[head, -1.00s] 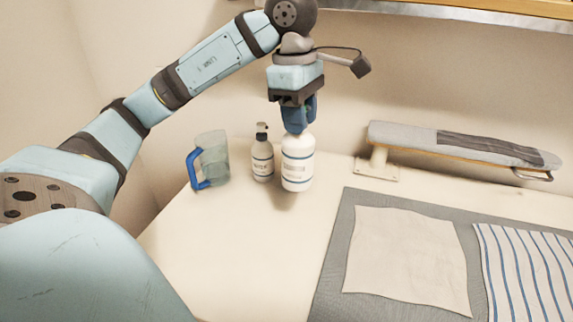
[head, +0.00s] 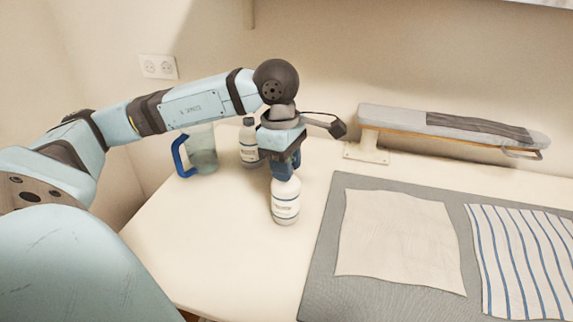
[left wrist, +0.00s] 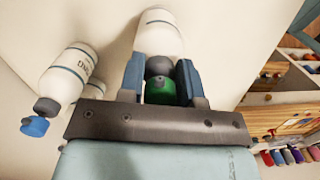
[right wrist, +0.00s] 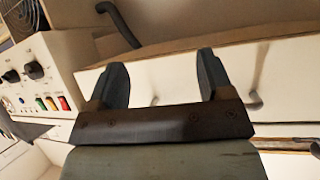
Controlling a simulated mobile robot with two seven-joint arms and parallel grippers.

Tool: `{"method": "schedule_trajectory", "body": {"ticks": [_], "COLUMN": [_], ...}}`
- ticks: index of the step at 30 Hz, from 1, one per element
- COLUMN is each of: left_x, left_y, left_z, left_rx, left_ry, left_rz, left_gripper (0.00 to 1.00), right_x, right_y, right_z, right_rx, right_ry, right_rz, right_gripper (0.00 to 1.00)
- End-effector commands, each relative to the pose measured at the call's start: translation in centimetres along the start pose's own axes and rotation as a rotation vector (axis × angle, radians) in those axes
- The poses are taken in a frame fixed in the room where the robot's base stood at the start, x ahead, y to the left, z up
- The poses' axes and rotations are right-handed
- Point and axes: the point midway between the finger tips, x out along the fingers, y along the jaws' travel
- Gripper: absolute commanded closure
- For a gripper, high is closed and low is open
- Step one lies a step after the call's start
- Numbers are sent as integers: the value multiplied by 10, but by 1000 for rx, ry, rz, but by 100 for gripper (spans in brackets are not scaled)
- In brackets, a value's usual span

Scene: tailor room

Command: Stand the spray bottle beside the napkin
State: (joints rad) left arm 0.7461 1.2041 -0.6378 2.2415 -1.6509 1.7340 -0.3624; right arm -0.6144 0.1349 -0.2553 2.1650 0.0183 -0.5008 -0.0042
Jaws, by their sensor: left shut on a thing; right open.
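My left gripper (head: 285,165) is shut on the top of the spray bottle (head: 285,208), a white bottle with a printed label, held upright. In the left wrist view its green and dark top (left wrist: 160,90) sits between the fingers. The bottle is left of the grey mat; whether its base touches the table I cannot tell. A plain cream cloth (head: 398,240) and a blue-striped cloth (head: 520,262) lie flat on the mat; which is the napkin I cannot tell for sure. My right gripper (right wrist: 155,80) is open and empty, away from the table.
Behind the held bottle stand a second white bottle (head: 248,150) and a clear jug (head: 203,150) with a blue handle. A small ironing board (head: 400,118) stands at the back. The grey mat (head: 318,270) covers the right side. Bare table lies left of it.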

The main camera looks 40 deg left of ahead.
Motion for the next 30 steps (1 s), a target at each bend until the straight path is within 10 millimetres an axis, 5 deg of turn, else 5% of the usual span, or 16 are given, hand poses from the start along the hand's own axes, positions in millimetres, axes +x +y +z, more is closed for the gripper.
{"method": "schedule_trajectory", "body": {"ticks": [8,9,12,23,30], "left_x": [3,2,2,-5,-50], "left_y": [0,0,0,0,1], "left_z": [0,0,0,0,1], "left_rx": [0,0,0,0,0], "left_ry": [-1,0,0,0,-2], "left_rz": [2,1,1,1,5], "left_gripper": [100,61,43,43,43], "right_x": [2,1,0,-2,-4], "right_y": [0,0,0,0,0], "right_z": [3,1,0,-5,-6], "right_rx": [1,1,1,-1,-5], "right_ry": [2,3,4,4,-2], "right_rz": [-1,-2,-2,-1,3], "right_gripper": [26,26,26,26,26]}}
